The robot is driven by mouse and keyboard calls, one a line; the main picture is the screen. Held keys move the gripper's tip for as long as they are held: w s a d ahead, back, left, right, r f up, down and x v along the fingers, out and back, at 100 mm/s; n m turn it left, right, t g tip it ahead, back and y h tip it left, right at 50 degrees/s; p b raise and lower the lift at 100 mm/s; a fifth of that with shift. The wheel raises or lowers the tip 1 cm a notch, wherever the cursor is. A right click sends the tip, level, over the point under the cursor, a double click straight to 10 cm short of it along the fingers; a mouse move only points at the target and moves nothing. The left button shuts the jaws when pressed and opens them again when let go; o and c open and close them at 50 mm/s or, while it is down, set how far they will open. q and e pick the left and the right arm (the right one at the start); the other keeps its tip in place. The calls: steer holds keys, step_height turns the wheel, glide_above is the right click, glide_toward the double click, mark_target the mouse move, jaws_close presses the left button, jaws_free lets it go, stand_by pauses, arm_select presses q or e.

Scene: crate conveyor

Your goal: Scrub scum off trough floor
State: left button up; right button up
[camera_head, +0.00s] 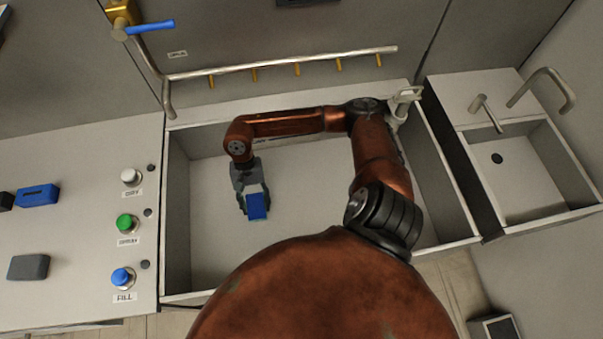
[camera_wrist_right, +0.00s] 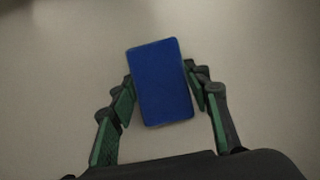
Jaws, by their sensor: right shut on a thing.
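The trough (camera_head: 310,243) is a wide light-grey basin in the middle of the head view. My right gripper (camera_head: 254,203) is inside it, left of the middle, low over the floor. It is shut on a blue block-shaped scrubber (camera_head: 257,206). In the right wrist view the scrubber (camera_wrist_right: 160,82) sits tilted slightly between the two green-padded fingers (camera_wrist_right: 160,95). I cannot tell whether it touches the floor. The trough floor looks plain grey, and no scum stands out. My left gripper is not in view.
A panel at left has white (camera_head: 131,177), green (camera_head: 127,223) and blue (camera_head: 122,277) knobs, plus another blue block (camera_head: 38,195) and a grey block (camera_head: 28,267). A pipe with brass nozzles (camera_head: 297,69) runs behind the trough. A small sink (camera_head: 530,165) stands at right.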

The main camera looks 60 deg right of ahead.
steer(key=shift+w+r, duration=0.15)
steer(key=shift+r, duration=0.05)
step_height(320, 180, up, 3)
steer(key=shift+f+p, duration=0.1)
steer(key=shift+p, duration=0.5)
steer(key=shift+a+r, duration=0.15)
steer(key=shift+r, duration=0.55)
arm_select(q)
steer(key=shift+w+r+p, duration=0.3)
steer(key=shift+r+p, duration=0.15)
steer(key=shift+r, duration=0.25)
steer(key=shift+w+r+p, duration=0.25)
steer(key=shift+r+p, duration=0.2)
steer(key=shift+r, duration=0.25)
arm_select(e)
steer(key=shift+r, duration=1.75)
